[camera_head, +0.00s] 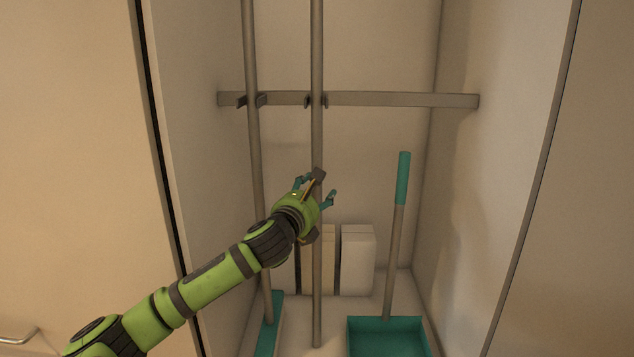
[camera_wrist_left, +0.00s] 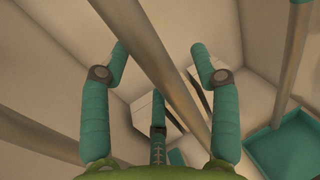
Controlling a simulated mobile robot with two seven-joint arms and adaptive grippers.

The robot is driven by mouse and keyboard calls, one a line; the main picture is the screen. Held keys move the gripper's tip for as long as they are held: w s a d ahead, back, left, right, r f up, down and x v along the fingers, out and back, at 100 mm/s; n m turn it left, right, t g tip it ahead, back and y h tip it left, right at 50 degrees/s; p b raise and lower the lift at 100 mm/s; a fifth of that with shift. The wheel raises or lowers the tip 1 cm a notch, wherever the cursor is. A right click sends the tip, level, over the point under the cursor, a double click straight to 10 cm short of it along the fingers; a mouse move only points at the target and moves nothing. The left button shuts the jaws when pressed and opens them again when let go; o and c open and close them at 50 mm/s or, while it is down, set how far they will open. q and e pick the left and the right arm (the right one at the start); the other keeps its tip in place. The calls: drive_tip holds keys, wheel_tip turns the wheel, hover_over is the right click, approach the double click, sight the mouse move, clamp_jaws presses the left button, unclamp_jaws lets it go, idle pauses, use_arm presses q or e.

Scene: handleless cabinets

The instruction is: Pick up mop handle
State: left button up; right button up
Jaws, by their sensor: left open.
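Two long grey-brown poles stand in the tall cabinet, held at a wall rail. The middle pole (camera_head: 317,60) reaches down near the cabinet floor with no head visible; the left pole (camera_head: 252,60) ends at a teal head (camera_head: 269,325). Which one is the mop handle I cannot tell for sure. My left gripper (camera_head: 316,188) is open at the middle pole, about halfway up. In the left wrist view that pole (camera_wrist_left: 148,58) runs slanting between the spread teal fingers of the gripper (camera_wrist_left: 158,50). Contact is not clear. My right gripper is not in view.
A grey rail (camera_head: 400,99) with clips crosses the back wall. A teal dustpan (camera_head: 388,338) with an upright handle stands at right. Pale boxes (camera_head: 357,262) stand behind the poles. The cabinet side walls bound the space; the upper right inside is clear.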

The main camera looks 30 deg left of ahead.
use_arm(q)
drive_tip(key=shift+s, duration=0.1)
clamp_jaws()
drive_tip(key=shift+r, duration=0.1)
